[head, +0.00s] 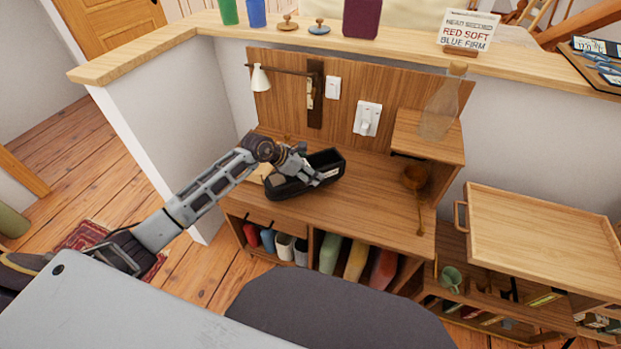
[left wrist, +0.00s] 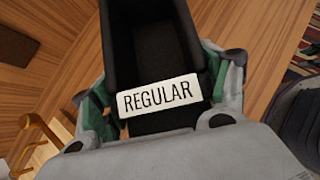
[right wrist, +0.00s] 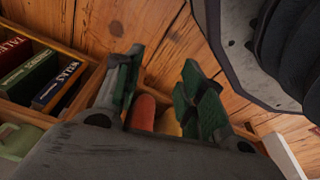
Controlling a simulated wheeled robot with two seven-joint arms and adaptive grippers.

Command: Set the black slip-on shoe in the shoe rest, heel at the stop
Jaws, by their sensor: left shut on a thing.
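A black, box-like, open-topped thing (head: 284,188) lies on the wooden bench top (head: 375,195) in the head view. In the left wrist view the black thing (left wrist: 150,45) carries a white label reading REGULAR (left wrist: 158,95). It may be the slip-on shoe or the shoe rest; its boxy form does not let me tell. My left gripper (head: 318,176) is shut on it, its fingers on either side of the labelled end in the left wrist view. No separate shoe or heel stop is clear. My right gripper (right wrist: 160,90) is open and empty in the right wrist view, outside the head view.
A lamp (head: 260,78) and switches stand on the back panel. A glass bottle (head: 438,105) stands on a raised shelf to the right, with a brown ladle-like thing (head: 415,180) below. Coloured things fill the lower cubbies. A wooden tray (head: 540,235) is at the right.

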